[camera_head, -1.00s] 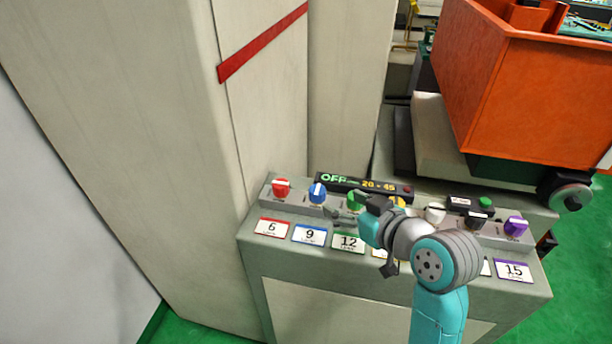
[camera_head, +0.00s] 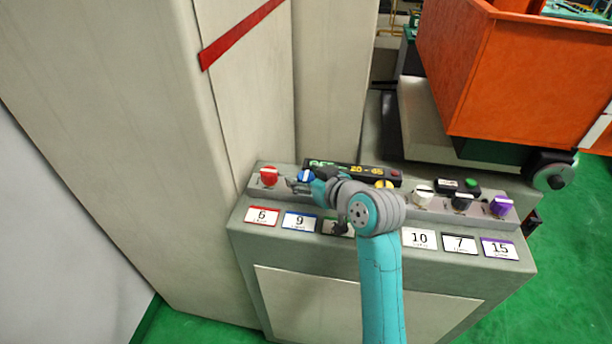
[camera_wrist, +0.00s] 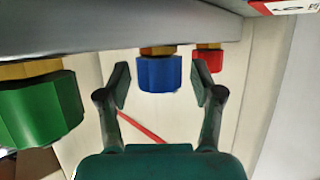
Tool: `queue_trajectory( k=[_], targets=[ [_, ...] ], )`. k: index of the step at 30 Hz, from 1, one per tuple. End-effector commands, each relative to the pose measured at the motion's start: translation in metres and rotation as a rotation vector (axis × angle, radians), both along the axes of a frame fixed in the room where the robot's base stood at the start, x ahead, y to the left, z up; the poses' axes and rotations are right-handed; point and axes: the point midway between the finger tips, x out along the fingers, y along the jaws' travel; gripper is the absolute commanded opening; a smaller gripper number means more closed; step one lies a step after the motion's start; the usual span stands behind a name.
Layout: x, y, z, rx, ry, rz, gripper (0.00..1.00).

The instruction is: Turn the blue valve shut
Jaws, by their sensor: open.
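The blue valve (camera_head: 306,176) is a small knob with a white mark, on the sloped panel (camera_head: 262,190) above the card marked 9 (camera_head: 299,220). My gripper (camera_head: 300,187) is at the valve and partly covers it in the head view. In the wrist view the blue valve (camera_wrist: 158,73) sits on a brass stem between the tips of my open gripper (camera_wrist: 160,88). Gaps show on both sides of the knob, so the fingers look apart from it.
The red valve (camera_head: 268,176) is just left; it also shows in the wrist view (camera_wrist: 208,62). A green valve (camera_wrist: 40,108) is on the other side. Yellow (camera_head: 384,185), white (camera_head: 422,195), black (camera_head: 461,200) and purple (camera_head: 501,206) valves stand farther right. A display (camera_head: 350,172) runs behind.

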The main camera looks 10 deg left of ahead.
Motion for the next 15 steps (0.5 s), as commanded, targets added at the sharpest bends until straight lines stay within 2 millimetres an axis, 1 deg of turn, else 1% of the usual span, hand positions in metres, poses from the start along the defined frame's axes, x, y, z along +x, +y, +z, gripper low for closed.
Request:
queue_trajectory(
  k=[4,5,6,8,9,12,15],
  targets=[
    [0.0000,-0.0002,0.0002,0.000,0.000,0.000,0.66],
    [0.0000,-0.0002,0.0002,0.000,0.000,0.000,0.61],
    [0.0000,-0.0002,0.0002,0.000,0.000,0.000,0.51],
    [-0.0001,-0.0002,0.0002,0.000,0.000,0.000,0.36],
    [-0.0001,-0.0002,0.0002,0.000,0.000,0.000,0.26],
    [-0.0001,-0.0002,0.0002,0.000,0.000,0.000,0.05],
    [-0.0001,-0.0002,0.0002,0.000,0.000,-0.001,0.05]
  ],
)
